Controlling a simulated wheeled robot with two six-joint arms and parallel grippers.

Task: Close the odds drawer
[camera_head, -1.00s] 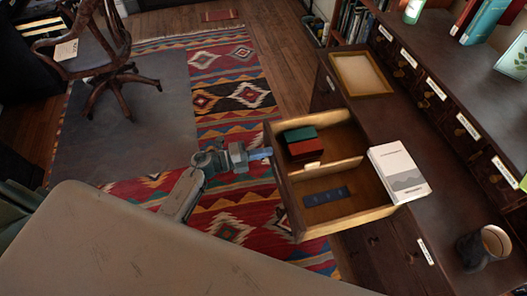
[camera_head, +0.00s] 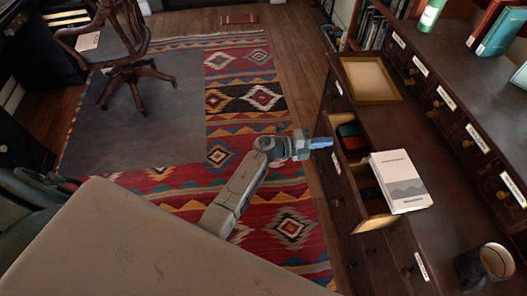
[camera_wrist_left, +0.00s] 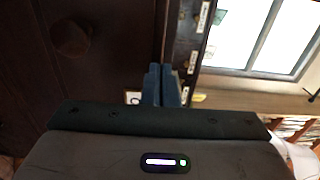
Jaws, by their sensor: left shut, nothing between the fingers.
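The odds drawer (camera_head: 352,180) is a dark wooden drawer in the desk's front, partly open. Inside it, part of a green and red item (camera_head: 350,136) and a little blue show; the rest is hidden under the desk top. My left gripper (camera_head: 327,143) is shut and empty, with its blue fingertips at or very near the drawer's front panel; I cannot tell whether they touch. In the left wrist view the shut fingers (camera_wrist_left: 161,85) point at dark wood with a round knob (camera_wrist_left: 70,38). My right gripper is not in view.
A white book (camera_head: 398,180) lies on the desk top above the drawer. A shallow tray (camera_head: 369,79) and a mug (camera_head: 486,264) are also on the desk. A wooden chair (camera_head: 125,45) stands on the rug to the left.

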